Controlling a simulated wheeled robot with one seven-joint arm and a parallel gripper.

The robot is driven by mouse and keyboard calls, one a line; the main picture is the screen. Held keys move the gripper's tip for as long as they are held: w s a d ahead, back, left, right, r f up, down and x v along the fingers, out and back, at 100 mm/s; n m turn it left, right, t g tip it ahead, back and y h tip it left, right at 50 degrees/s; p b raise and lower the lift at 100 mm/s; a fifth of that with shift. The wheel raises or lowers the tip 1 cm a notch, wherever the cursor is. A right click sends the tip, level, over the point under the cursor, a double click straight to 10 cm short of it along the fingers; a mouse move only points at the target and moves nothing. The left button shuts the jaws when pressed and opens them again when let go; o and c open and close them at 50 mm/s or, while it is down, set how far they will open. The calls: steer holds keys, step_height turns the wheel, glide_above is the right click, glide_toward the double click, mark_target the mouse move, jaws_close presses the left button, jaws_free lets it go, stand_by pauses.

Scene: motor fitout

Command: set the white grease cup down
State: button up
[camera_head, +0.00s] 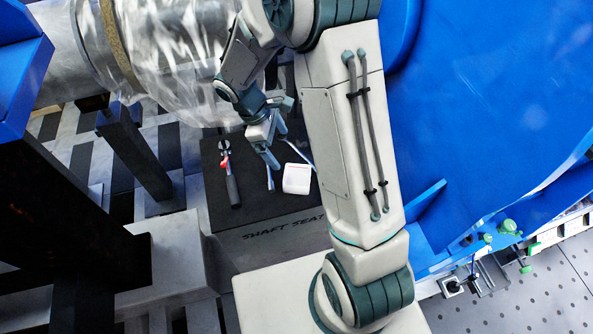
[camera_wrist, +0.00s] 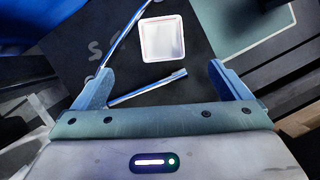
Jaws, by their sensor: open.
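The white grease cup (camera_head: 297,179) stands on the dark mat (camera_head: 265,214) marked "SHAFT SEAT" in the head view. The wrist view shows the cup (camera_wrist: 163,38) from above, its pale square top edged by a thin reddish line. My gripper (camera_head: 277,152) is open and empty above the mat, just behind and left of the cup in the head view. In the wrist view the cup lies beyond my gripper's fingertips (camera_wrist: 162,78), apart from both fingers.
A plastic-wrapped shaft (camera_head: 165,55) hangs behind; a large blue housing (camera_head: 490,110) stands right.

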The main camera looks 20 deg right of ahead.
glide_toward(302, 183)
steer(key=shift+n, duration=0.3)
steer(key=shift+p+x, duration=0.45)
steer(key=shift+x, duration=1.95)
steer(key=c, duration=1.2)
steer(key=shift+o, duration=0.2)
